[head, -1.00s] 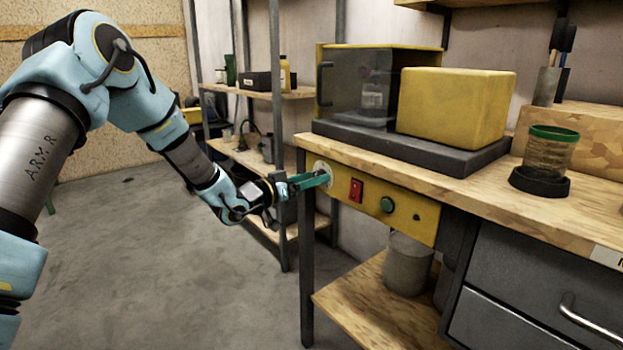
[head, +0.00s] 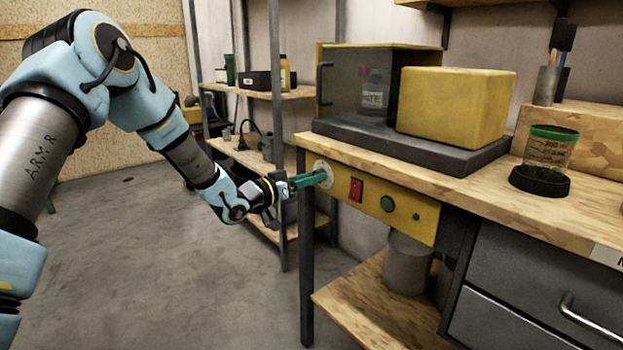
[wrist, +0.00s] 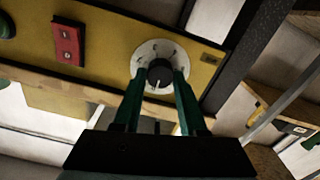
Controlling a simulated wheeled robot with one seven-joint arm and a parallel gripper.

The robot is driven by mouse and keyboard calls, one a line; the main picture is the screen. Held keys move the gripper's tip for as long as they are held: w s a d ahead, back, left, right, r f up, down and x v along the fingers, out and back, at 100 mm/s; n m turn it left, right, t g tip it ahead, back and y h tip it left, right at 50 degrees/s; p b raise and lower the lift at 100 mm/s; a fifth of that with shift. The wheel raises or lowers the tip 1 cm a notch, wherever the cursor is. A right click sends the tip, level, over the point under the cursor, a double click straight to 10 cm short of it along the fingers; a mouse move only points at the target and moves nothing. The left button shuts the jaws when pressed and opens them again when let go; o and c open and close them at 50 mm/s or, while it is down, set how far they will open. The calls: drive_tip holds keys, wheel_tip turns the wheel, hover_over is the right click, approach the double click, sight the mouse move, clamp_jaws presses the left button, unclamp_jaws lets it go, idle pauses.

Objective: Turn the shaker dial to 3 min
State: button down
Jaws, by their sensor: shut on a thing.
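The shaker dial is a dark round knob (wrist: 159,70) on a white scale plate (wrist: 146,54), set in the yellow front panel. In the head view the plate (head: 322,166) shows at the panel's left end, with the knob mostly hidden by my fingers. My gripper (wrist: 157,78) has its green fingers on both sides of the knob, shut on it. It also reaches the panel from the left in the head view (head: 320,179). A pale mark on the knob points toward my gripper in the wrist view. The scale's lettering is too small to read.
A red switch (head: 356,189) and a green button (head: 387,204) sit right of the dial on the yellow panel (head: 425,213). Above, the wooden bench (head: 470,195) carries a yellow-and-dark shaker housing (head: 455,105) and a green-rimmed cup (head: 550,150). A metal shelf post (head: 279,140) stands close behind my gripper.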

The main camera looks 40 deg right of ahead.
drive_tip(key=shift+f+b, duration=0.1)
drive_tip(key=shift+b, duration=0.3)
drive_tip(key=shift+s+f+m+b, duration=0.1)
drive_tip(key=shift+m+b, duration=7.35)
drive_tip(key=shift+b, duration=1.4)
drive_tip(key=shift+f+m+b, duration=0.1)
drive_tip(key=shift+m+b, duration=7.35)
drive_tip(key=shift+b, duration=1.4)
drive_tip(key=shift+c, duration=2.3)
unclamp_jaws()
drive_tip(key=shift+r, duration=0.1)
